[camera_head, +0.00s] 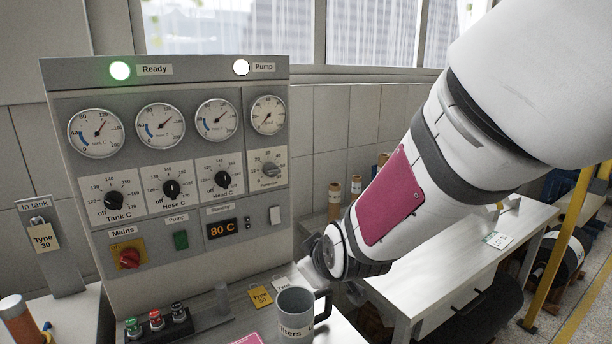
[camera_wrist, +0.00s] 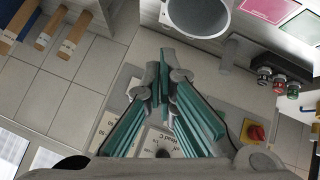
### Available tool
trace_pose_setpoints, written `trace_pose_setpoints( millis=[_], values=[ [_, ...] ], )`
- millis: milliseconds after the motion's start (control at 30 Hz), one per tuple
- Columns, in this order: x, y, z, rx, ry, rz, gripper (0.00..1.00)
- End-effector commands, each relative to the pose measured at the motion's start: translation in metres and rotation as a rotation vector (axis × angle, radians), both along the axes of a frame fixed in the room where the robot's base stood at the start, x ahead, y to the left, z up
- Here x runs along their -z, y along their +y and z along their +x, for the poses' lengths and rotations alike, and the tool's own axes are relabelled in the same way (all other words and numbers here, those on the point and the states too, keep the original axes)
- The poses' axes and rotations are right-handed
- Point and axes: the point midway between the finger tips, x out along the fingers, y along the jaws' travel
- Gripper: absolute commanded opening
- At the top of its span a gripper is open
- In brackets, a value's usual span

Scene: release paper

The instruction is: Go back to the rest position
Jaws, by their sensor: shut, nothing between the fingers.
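My arm reaches in from the upper right in the head view and ends in front of the lower right of a grey control panel (camera_head: 215,262). In the wrist view my gripper (camera_wrist: 163,72) has its two green-lined fingers drawn together at the tips, with nothing between them. In the head view the fingers are small and mostly hidden by the wrist. A grey mug (camera_head: 294,312) stands upright on the bench below the wrist. It also shows at the top of the wrist view (camera_wrist: 227,22), apart from the fingertips.
The panel carries gauges, dials, a red mains switch (camera_head: 130,258) and an 80 C display (camera_head: 222,230). A button box (camera_head: 156,322) sits in front of it. Yellow tag (camera_head: 261,296) lies near the mug. A white table (camera_head: 455,262) stands to the right, with rolls behind.

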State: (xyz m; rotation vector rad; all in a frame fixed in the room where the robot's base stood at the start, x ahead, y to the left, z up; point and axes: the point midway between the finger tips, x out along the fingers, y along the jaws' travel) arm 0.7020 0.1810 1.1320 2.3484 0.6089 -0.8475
Motion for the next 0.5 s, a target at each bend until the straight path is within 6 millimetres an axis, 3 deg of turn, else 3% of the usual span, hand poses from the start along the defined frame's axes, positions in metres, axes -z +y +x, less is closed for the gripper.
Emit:
trace_pose_setpoints(
  millis=[33, 267, 500],
  values=[
    [-0.014, -0.017, -0.008, 0.042, 0.031, 0.042, 0.0],
    [-0.057, -0.079, -0.068, 0.216, 0.19, 0.179, 0.0],
    [-0.09, -0.137, -0.151, 0.421, 0.305, 0.244, 0.0]
  ],
)
